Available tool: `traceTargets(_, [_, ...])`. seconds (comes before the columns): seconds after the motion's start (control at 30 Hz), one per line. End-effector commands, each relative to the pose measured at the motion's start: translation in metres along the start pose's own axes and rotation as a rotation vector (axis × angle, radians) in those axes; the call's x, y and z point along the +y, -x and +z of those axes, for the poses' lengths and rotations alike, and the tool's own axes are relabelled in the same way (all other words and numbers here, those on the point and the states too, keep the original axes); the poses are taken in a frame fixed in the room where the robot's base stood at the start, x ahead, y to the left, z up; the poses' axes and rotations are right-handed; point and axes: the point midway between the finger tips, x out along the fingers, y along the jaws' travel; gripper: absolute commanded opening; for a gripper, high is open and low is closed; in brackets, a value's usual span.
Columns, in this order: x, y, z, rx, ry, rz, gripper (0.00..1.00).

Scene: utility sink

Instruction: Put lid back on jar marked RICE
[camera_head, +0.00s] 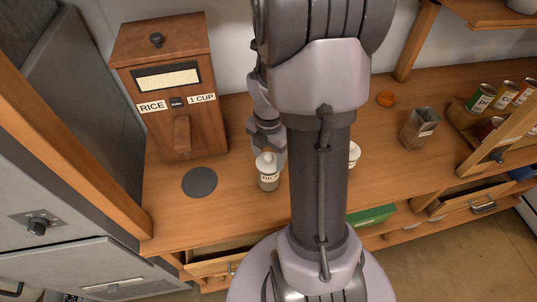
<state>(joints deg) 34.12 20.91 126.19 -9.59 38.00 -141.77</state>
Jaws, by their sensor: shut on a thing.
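A small jar (269,182) with a pale label that seems to read RICE stands upright on the wooden counter, just left of my arm. A whitish lid (265,160) shows at its top, directly under my gripper (267,150). My gripper points down and is shut on the lid. The fingertips are small and partly hidden by my own arm. I cannot tell whether the lid sits fully on the rim or is slightly above it. A second white-topped jar (354,154) is mostly hidden behind my arm on the right.
A wooden rice dispenser (165,75) stands at the back left, with a dark round disc (199,182) on the counter before it. Counter between is clear.

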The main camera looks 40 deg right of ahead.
Motion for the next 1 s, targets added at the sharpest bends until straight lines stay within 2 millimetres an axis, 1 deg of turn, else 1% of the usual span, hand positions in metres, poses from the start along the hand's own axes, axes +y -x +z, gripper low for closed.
traceTargets(0.13, [0.0,-0.0026,-0.0001,0.0,0.0,0.0,0.26])
traceTargets(0.93, [0.0,-0.003,-0.0001,0.0,0.0,0.0,0.26])
traceTargets(0.97, [0.0,-0.003,-0.0001,0.0,0.0,0.0,0.67])
traceTargets(1.0, [0.0,-0.0029,-0.0001,0.0,0.0,0.0,0.75])
